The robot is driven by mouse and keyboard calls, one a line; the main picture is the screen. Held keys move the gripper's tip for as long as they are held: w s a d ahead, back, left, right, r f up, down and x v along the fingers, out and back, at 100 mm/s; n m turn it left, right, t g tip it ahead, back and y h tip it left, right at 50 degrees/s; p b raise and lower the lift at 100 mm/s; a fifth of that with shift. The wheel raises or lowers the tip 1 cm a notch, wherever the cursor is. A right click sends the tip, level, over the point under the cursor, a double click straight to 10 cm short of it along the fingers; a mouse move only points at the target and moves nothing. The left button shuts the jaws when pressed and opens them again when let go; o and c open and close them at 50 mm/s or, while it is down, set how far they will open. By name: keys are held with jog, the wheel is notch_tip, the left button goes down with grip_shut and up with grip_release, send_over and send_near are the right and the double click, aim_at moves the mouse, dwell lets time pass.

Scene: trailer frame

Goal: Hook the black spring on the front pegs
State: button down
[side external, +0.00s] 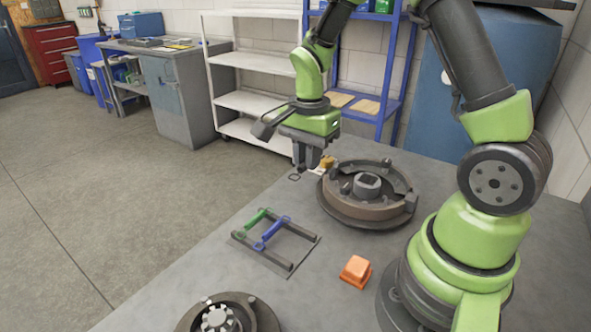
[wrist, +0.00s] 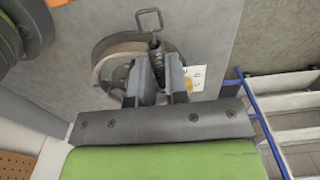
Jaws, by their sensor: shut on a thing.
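My gripper (side external: 313,164) is shut on the black spring (wrist: 156,50) and holds it above the far part of the table. In the wrist view the spring's dark coil stands between the two fingers (wrist: 159,82), and its wire loop (wrist: 149,20) sticks out beyond them. The loop also shows in the side view (side external: 294,177), left of the fingertips. The rest of the spring is hidden by the gripper there. A frame with two dark bars (side external: 299,233) lies nearer the camera. A green piece (side external: 257,217) and a blue piece (side external: 272,233) lie across it. Its front pegs are too small to make out.
A round brake assembly (side external: 368,212) sits right of and below my gripper, close to it. A second hub (side external: 228,315) is at the front edge. An orange block (side external: 355,271) sits right of the frame. Bare table lies between the frame and the hub.

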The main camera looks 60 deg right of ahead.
jog(key=s+d+f, duration=0.2)
jog(key=d, duration=1.1)
jog(key=shift+w+d+f, duration=0.1)
jog(key=shift+f, duration=1.3)
jog(key=shift+d+f, duration=0.1)
jog(key=shift+f, duration=1.25)
jog(key=shift+f, duration=0.9)
jog(key=c, duration=1.1)
grip_release()
jog(key=shift+c, duration=1.4)
jog(key=shift+r, duration=0.1)
